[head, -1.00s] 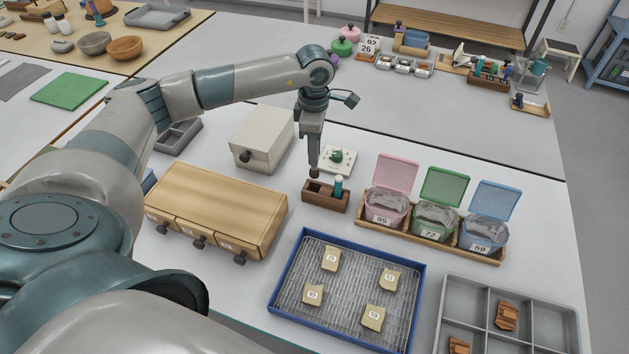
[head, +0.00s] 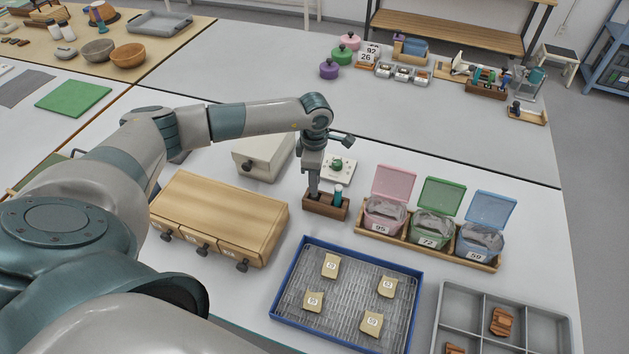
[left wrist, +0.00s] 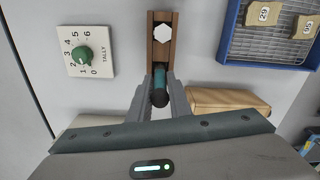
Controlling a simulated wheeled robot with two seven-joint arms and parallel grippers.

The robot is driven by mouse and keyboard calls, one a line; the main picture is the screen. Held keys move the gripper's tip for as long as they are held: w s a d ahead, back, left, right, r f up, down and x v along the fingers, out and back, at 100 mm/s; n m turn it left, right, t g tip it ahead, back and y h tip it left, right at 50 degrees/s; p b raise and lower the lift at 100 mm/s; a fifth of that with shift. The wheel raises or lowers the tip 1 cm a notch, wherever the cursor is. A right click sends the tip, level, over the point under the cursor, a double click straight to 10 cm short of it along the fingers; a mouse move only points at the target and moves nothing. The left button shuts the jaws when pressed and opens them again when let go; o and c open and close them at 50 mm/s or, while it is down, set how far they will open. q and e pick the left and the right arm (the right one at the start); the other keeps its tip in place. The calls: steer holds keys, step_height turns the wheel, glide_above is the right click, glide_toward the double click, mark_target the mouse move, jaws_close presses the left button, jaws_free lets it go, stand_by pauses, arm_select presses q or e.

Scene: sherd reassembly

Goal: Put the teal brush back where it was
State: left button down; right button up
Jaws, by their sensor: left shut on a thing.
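A small brown wooden holder (head: 325,209) with two slots stands near the middle of the white table. My left gripper (head: 314,190) points down at its left slot. In the left wrist view its fingers (left wrist: 160,88) are shut on the teal brush (left wrist: 160,74), which has a dark end and lines up with the near end of the holder (left wrist: 151,50). How deep the brush sits in the slot is hidden. The other slot holds an upright piece with a white top and teal body (head: 338,193); its white hexagonal top (left wrist: 162,33) shows in the left wrist view. My right gripper is out of view.
A white tally dial plate (head: 340,165) lies just behind the holder. Lidded bins (head: 433,232) stand close on the right. A blue-rimmed tray (head: 277,299) with several tagged sherds is in front, and a wooden drawer box (head: 222,205) is on the left.

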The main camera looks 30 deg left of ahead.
arm_select(q)
steer(key=shift+f, duration=0.6)
steer(key=shift+f, duration=0.2)
steer(key=c, duration=1.6)
jaws_free()
steer(key=shift+c, duration=0.2)
steer(key=shift+r, duration=0.15)
